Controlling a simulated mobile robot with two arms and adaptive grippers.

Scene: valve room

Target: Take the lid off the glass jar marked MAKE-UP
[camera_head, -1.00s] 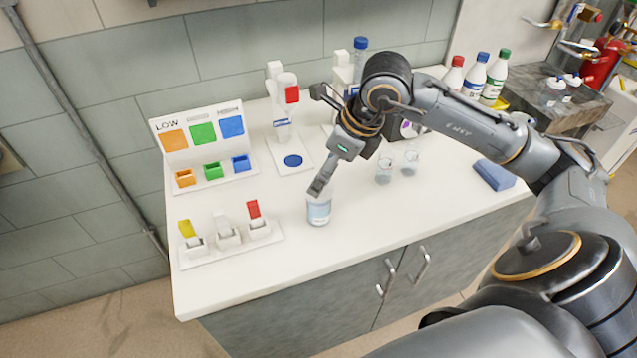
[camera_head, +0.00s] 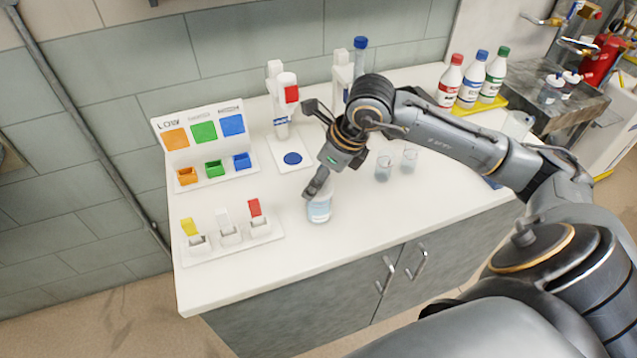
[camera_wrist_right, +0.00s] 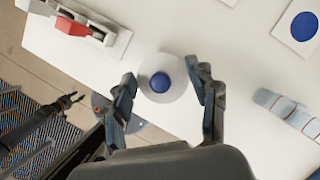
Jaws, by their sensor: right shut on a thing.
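The glass jar (camera_head: 320,209), with a pale blue and white label, stands upright near the middle of the white counter. Its marking is too small to read. My right gripper (camera_head: 318,186) points down at the jar's top and hides most of it in the head view. In the right wrist view, the round pale lid with a blue knob (camera_wrist_right: 160,82) sits between the fingers of my right gripper (camera_wrist_right: 163,76), which is shut on it. I cannot tell whether the lid is seated or raised. A dark forked end, apparently my left gripper (camera_wrist_right: 66,102), shows below the counter.
Two clear beakers (camera_head: 384,168) stand right of the jar. A white rack with flip-up red, white and yellow parts (camera_head: 228,236) lies to its left. A dispenser stand (camera_head: 287,140) and colour-coded bins (camera_head: 214,170) stand behind. Capped bottles (camera_head: 470,80) stand at the back right.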

